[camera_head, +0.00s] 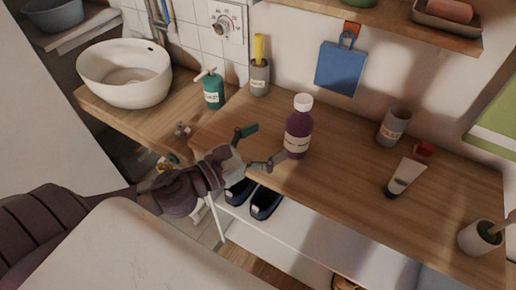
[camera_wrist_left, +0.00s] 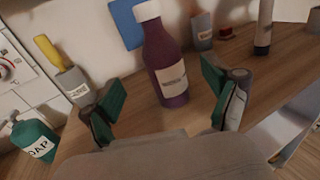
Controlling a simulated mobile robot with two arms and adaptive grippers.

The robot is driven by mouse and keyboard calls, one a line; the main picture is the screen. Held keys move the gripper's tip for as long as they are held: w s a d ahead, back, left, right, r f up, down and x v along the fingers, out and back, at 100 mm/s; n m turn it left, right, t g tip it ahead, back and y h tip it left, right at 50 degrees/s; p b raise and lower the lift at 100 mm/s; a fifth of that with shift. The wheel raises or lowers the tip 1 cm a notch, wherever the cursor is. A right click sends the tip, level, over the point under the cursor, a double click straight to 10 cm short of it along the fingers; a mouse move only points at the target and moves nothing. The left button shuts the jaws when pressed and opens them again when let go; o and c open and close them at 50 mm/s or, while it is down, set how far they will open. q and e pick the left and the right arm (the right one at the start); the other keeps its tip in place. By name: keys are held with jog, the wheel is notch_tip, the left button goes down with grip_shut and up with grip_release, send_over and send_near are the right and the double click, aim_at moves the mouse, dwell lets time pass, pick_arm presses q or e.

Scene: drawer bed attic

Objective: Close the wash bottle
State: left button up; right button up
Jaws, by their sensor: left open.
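The wash bottle (camera_head: 298,128) is purple with a white cap (camera_head: 303,102) on its top and a pale label. It stands upright on the wooden counter. My left gripper (camera_head: 262,146) is open just left of the bottle, near the counter's front edge. In the left wrist view the bottle (camera_wrist_left: 166,62) stands beyond and between the spread fingers of my left gripper (camera_wrist_left: 163,100), with nothing held. Whether the cap is fully seated cannot be told. My right gripper is not in view.
A green soap dispenser (camera_head: 213,90) and a grey cup (camera_head: 260,77) stand left of the bottle. A grey cup (camera_head: 394,126), a white tube (camera_head: 404,178) and a red-capped item (camera_head: 423,150) are to the right. A basin (camera_head: 126,76) is at far left.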

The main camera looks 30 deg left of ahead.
pick_arm(q)
jog(key=shift+v, duration=1.1)
